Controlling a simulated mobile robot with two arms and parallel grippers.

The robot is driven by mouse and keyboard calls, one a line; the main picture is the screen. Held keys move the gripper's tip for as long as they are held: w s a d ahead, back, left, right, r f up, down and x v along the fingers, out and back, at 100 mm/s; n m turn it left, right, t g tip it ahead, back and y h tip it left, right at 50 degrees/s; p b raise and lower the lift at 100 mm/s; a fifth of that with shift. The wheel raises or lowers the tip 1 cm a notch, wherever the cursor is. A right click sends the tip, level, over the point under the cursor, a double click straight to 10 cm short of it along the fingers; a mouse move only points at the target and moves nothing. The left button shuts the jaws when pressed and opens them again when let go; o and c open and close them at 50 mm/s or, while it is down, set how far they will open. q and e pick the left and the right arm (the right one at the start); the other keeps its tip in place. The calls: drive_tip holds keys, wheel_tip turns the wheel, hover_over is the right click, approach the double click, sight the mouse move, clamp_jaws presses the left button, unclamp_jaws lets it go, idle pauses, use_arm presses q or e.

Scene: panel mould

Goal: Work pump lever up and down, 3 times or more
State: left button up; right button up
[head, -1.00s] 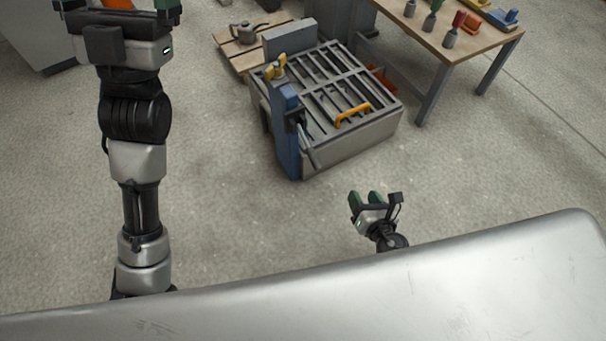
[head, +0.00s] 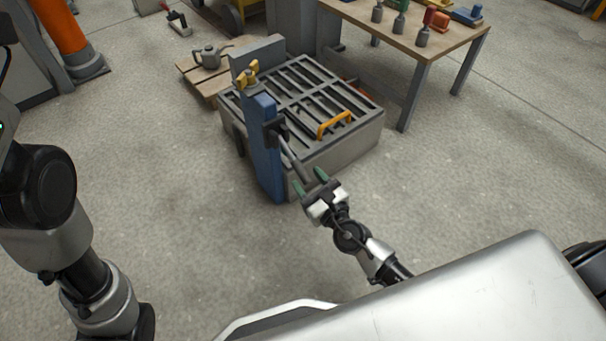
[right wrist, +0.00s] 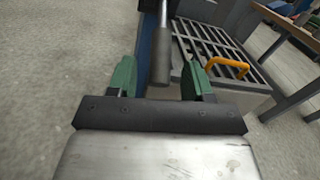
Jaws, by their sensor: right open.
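The pump lever (head: 292,160) is a grey rod on the blue post (head: 264,150) at the near left corner of the grey mould. It slants down toward my right gripper (head: 309,181). In the right wrist view the lever's thick grey grip (right wrist: 160,60) hangs between the two green fingertips of my right gripper (right wrist: 157,77), slightly ahead of them. The right gripper is open, with a gap on both sides of the lever and no visible contact. My left arm shows at the left, but its gripper is out of the frame.
The slatted mould (head: 345,148) carries an orange handle (head: 334,124). A wooden table (head: 400,35) with tools stands behind it at the right. The floor in front is clear.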

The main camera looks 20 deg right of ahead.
sight(295, 161)
drive_tip(key=shift+x, duration=1.35)
clamp_jaws()
